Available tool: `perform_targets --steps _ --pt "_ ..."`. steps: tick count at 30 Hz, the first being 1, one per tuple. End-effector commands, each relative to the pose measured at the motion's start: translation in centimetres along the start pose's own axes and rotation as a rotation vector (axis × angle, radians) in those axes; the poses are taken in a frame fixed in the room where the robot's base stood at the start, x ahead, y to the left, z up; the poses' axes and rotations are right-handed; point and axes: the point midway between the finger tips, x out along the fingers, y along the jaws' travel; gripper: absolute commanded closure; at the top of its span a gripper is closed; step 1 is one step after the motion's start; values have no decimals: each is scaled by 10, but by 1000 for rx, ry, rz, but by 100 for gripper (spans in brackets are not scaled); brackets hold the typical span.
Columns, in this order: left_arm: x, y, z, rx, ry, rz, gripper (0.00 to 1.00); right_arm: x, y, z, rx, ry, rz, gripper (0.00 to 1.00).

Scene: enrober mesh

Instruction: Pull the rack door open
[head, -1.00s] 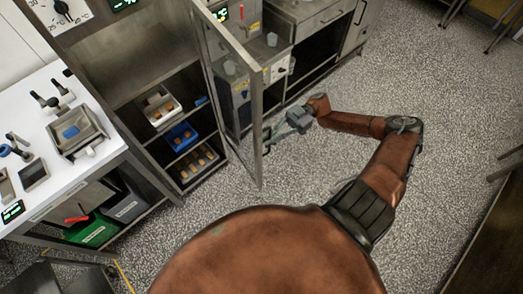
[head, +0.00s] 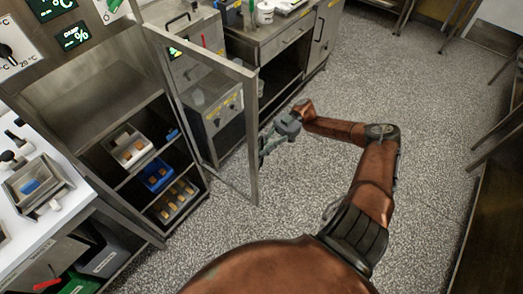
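The rack (head: 92,115) is a metal cabinet at the left with several shelves. Its door (head: 228,155), a metal frame around a clear pane, stands swung out from the rack, so the shelves are exposed. My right gripper (head: 265,144) is at the outer side of the door's free edge, at about mid height. Its fingers are close to the edge where a handle would sit, but they are small and partly overlap the frame. I cannot tell whether they grip or touch anything. My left gripper is out of view.
Trays with small items, including a blue tray (head: 157,174), sit on the rack's shelves. A white worktop (head: 75,205) is at the lower left. A metal counter (head: 285,45) stands behind the door. Speckled floor (head: 290,190) is clear around my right arm.

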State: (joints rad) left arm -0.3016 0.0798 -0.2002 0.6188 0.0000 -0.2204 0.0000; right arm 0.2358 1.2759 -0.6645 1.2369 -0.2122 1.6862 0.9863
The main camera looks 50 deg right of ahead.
Motion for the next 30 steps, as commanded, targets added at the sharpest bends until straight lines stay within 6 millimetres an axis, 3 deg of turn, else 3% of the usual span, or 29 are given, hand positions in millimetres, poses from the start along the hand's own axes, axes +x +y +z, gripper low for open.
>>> perform_targets --steps 11,22,30 --pt "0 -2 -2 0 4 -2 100 -3 0 0 -1 -1 0 85" --pt "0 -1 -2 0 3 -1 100 -54 1 0 -2 -2 2 85" --pt "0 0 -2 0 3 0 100 -74 0 0 -1 0 1 85"
